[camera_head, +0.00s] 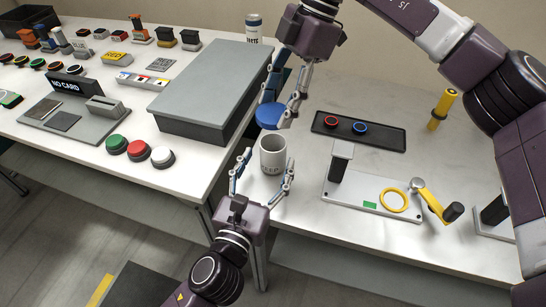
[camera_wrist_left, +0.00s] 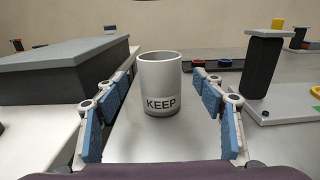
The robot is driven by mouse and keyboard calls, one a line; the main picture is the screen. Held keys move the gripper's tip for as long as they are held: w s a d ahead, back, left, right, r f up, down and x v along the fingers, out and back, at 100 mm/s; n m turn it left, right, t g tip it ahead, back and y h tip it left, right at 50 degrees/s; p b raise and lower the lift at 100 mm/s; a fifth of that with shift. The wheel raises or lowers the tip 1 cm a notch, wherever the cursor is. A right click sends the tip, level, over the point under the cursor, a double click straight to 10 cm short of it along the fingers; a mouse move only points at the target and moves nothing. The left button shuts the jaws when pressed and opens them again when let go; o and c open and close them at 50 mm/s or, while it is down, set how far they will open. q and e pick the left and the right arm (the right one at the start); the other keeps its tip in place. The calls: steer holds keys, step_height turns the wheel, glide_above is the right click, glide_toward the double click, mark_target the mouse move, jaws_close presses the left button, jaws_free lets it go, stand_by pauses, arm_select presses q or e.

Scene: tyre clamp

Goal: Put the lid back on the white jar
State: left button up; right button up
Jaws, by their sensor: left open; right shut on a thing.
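The white jar (camera_head: 272,158) stands upright and open on the table, with a "KEEP" label that shows in the left wrist view (camera_wrist_left: 160,80). My left gripper (camera_head: 263,180) is open, its fingers spread on either side of the jar's near side. In the left wrist view, gaps show between the jar and both blue finger pads. My right gripper (camera_head: 283,103) is shut on the blue round lid (camera_head: 269,116). The lid appears just behind and above the jar's rim, apart from it; its exact height is hard to tell.
A large grey box (camera_head: 212,88) stands left of the jar. A black tray (camera_head: 358,131) with red and blue rings and a white clamp plate (camera_head: 372,195) with a yellow ring lie to the right. Red, green and white buttons (camera_head: 138,149) sit left. Another white can (camera_head: 253,28) stands behind.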

mark_target(269, 159)
arm_select(q)
steer(key=shift+x, duration=2.25)
jaws_close()
arm_select(e)
steer(key=shift+f, duration=2.45)
